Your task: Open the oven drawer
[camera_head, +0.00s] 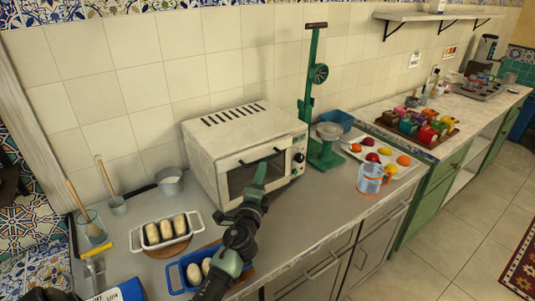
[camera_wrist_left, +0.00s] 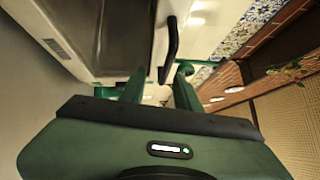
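The white oven (camera_head: 220,135) stands on the counter against the tiled wall, with slots on its top. Its front door (camera_head: 236,178) looks shut and has a dark window. A dark bar handle (camera_head: 262,156) runs along the top of the door. My left gripper (camera_head: 258,172) is in front of the door, just below the handle, and hides part of the window. In the left wrist view the gripper (camera_wrist_left: 160,78) has its green fingers apart. The handle (camera_wrist_left: 171,50) lies just ahead of the fingertips, nothing held between them. My right gripper is not in view.
A green press (camera_head: 318,110) stands right of the oven. A tray of fruit (camera_head: 350,150) and an orange-trimmed glass jug (camera_head: 372,180) are further right. A white dish (camera_head: 190,243) and a blue dish (camera_head: 174,281) of rolls sit at the front left. The counter right of my gripper is clear.

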